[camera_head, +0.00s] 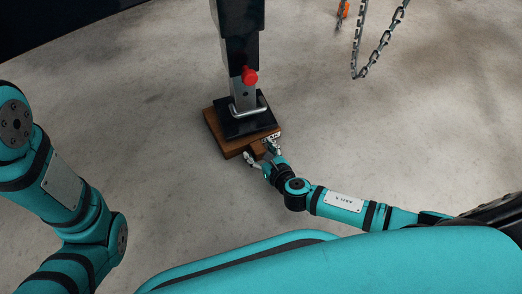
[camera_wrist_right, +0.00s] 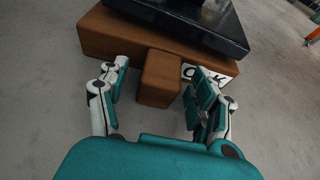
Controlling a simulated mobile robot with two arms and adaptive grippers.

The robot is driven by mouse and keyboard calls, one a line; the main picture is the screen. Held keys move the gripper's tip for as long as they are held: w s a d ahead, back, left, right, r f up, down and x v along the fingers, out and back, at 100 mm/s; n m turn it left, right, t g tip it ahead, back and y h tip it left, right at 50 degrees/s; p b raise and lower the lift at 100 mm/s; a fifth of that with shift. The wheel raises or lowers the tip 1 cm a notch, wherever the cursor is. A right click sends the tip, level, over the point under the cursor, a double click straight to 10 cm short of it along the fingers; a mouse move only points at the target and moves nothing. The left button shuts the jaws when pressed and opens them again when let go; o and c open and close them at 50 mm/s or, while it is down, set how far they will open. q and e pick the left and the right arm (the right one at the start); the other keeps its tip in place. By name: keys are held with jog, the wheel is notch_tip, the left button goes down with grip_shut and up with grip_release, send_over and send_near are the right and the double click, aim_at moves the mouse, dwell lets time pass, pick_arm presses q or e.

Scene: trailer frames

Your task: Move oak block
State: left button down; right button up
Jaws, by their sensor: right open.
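The oak block (camera_head: 215,122) is a brown wooden slab on the concrete floor with a black foot plate resting on top of it. In the right wrist view the block (camera_wrist_right: 105,38) has a smaller wooden piece (camera_wrist_right: 160,78) sticking out toward me and a white label with black letters, partly hidden by a finger. My right gripper (camera_head: 260,158) is at the block's near side. In the wrist view the open fingers of the right gripper (camera_wrist_right: 155,95) stand on either side of the sticking-out piece, with gaps visible. My left gripper is out of view; only its arm shows.
A dark jack leg (camera_head: 240,45) with a red knob (camera_head: 250,76) stands on the black foot plate (camera_head: 233,127). A chain (camera_head: 375,55) hangs at the upper right, near an orange hook (camera_head: 342,10). A dark tyre (camera_head: 495,215) is at the right edge. The floor left of the block is clear.

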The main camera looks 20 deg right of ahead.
grip_shut()
jog(key=shift+d, duration=0.15)
jog(key=shift+w+d, duration=0.1)
jog(key=shift+d, duration=0.55)
grip_release()
jog(key=shift+s, duration=0.2)
jog(key=v, duration=1.1)
jog(key=shift+s+r, duration=0.2)
jog(key=shift+s, duration=0.15)
